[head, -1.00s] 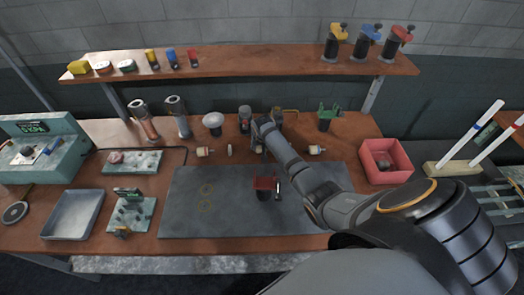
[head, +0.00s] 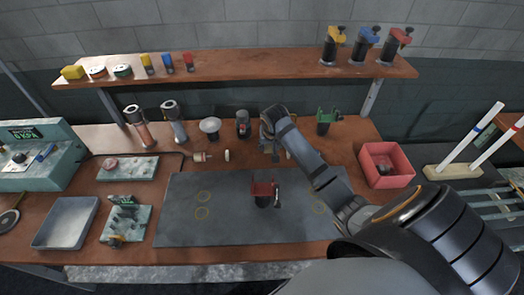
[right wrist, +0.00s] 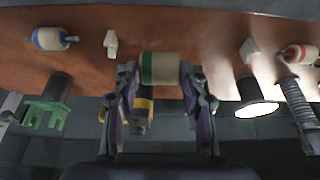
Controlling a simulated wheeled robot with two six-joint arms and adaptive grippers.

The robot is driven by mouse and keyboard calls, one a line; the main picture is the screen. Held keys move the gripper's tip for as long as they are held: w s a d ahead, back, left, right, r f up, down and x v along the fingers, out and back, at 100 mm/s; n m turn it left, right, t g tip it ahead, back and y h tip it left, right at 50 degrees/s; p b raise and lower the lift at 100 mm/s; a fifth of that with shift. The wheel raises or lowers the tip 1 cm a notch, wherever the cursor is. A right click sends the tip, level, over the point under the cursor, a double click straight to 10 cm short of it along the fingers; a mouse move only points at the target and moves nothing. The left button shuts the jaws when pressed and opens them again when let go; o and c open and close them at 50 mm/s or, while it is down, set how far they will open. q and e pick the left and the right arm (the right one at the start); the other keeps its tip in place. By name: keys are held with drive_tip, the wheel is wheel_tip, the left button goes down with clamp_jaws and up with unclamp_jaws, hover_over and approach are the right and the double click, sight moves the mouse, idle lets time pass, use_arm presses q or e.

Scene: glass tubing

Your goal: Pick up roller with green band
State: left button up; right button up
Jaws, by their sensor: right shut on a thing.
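A cream roller with a green band (right wrist: 160,68) sits between the two fingers of my right gripper (right wrist: 160,80) in the right wrist view, and both fingers press on its ends. In the head view my right gripper (head: 275,156) points down behind the dark mat, and the roller in it is too small to make out. I cannot tell whether the roller is clear of the table. A blue-banded roller (right wrist: 50,39) and a red-banded roller (right wrist: 298,54) lie to either side in the right wrist view. My left gripper is not in view.
Small white blocks (right wrist: 111,44) stand between the rollers. Behind them are a green fixture (head: 327,120), a white-topped stand (head: 210,126) and metal cylinders (head: 173,120). A small red-topped fixture (head: 264,190) stands on the dark mat (head: 220,228). A pink bin (head: 386,149) is at right.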

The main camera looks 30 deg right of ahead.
drive_tip(key=s+r, duration=0.3)
drive_tip(key=s, duration=0.4)
drive_tip(key=shift+s+r+b, duration=0.15)
drive_tip(key=shift+s+b, duration=0.15)
drive_tip(key=shift+s, duration=0.1)
